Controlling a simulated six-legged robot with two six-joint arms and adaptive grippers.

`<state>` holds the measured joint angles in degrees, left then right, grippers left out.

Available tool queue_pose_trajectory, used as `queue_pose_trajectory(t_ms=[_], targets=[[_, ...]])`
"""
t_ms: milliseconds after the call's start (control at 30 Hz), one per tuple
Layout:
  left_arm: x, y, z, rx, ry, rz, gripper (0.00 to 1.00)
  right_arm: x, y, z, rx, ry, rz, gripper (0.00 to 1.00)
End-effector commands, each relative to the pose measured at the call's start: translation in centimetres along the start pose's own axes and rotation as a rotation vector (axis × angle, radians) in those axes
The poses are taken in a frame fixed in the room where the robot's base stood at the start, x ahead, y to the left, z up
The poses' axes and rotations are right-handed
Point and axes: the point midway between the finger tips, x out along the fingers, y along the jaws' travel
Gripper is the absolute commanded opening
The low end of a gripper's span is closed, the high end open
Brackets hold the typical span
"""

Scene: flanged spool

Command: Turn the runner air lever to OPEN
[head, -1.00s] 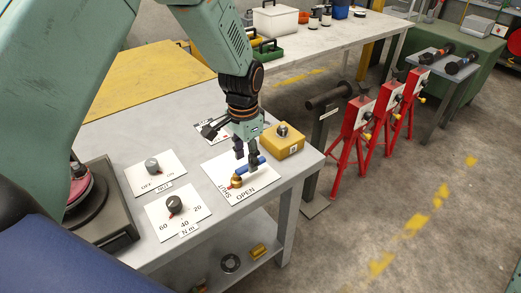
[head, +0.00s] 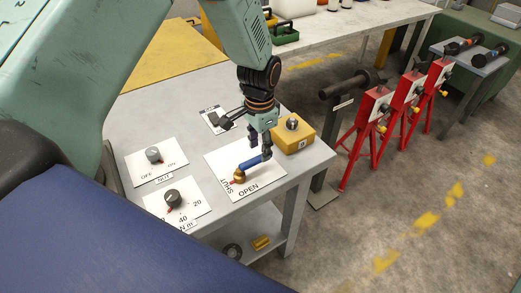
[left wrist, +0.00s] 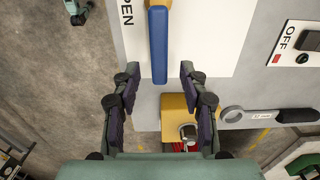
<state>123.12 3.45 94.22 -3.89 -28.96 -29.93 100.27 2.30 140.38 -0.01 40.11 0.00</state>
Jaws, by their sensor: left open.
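The runner air lever has a blue handle (head: 252,163) on a brass pivot (head: 239,176). It sits on a white plate (head: 268,180) marked SHUT and OPEN. The handle points up and right from the pivot in the head view, with a small red mark by SHUT. My left gripper (head: 261,150) is open at the handle's free end. In the left wrist view the blue handle (left wrist: 158,45) comes down from the top, its end between the spread fingertips (left wrist: 158,75) with a gap each side. I cannot tell the height gap.
A yellow block (head: 293,138) with a metal knob stands just behind the gripper. A grey ring-ended tool (left wrist: 262,115) lies beyond the plate. Two knob plates (head: 155,160) (head: 182,203) are to the left. Red stands (head: 375,115) stand right of the table.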

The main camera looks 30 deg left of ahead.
Motion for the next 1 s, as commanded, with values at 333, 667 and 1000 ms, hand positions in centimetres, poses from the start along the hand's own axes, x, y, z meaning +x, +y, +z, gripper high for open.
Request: queue_pose_trajectory(t_ms=[333, 667, 1000], targets=[[2.7, -0.2, -0.2, 0.001, 0.001, -0.001, 0.43, 0.0, 0.0, 0.0, 0.0, 0.0, 0.0, 0.4], [2.7, -0.3, -0.4, 0.001, 0.001, -0.001, 0.33, 0.0, 0.0, 0.0, 0.0, 0.0, 0.0, 0.4], [2.7, -0.3, -0.4, 0.0, 0.001, 0.0, 0.04, 0.0, 0.0, 0.0, 0.0, 0.0, 0.0, 0.4]])
